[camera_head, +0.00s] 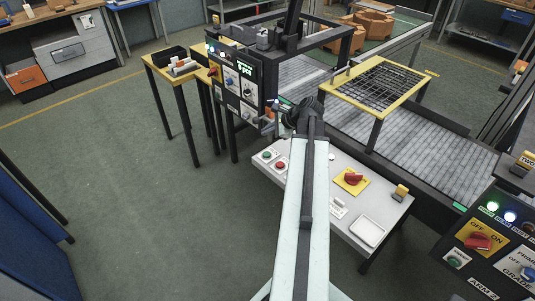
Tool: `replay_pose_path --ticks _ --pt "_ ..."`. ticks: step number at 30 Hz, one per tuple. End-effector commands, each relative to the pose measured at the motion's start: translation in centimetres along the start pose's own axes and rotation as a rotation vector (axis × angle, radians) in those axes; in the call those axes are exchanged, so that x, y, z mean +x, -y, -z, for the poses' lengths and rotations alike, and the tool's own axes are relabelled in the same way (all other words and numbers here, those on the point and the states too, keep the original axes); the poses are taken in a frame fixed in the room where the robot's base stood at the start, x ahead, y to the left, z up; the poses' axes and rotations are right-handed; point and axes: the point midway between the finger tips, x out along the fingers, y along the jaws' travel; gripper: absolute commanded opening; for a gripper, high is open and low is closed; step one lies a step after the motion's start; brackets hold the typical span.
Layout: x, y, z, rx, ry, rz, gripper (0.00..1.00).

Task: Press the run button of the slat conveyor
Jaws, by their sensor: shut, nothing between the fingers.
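The slat conveyor (420,165) runs diagonally across the right half, its grey slatted bed in a dark frame. Labels are too small to read, so I cannot tell which control is the run button. My gripper (268,123) is shut and empty, above the console's far left end, near the dark control panel (236,84). My arm hides part of the console.
A yellow-framed mesh table (376,84) stands over the conveyor. Another dark panel (492,242) with lit lamps and a red switch is at lower right. A small wooden table (158,66) with a black bin stands at upper left. The green floor at left is clear.

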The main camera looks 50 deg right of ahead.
Motion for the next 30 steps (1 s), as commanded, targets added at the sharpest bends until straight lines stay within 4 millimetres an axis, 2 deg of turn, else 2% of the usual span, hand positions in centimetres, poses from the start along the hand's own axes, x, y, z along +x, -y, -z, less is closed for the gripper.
replay_pose_path --ticks 3,14,20,30 --pt "-0.5 0.3 0.7 0.031 0.000 0.017 0.00" --pt "-0.2 0.1 0.8 0.028 0.000 0.014 0.00" --pt "1.0 -0.8 1.6 0.027 0.000 0.014 0.00" --pt "4.7 -3.4 4.1 0.026 0.000 0.013 0.00"
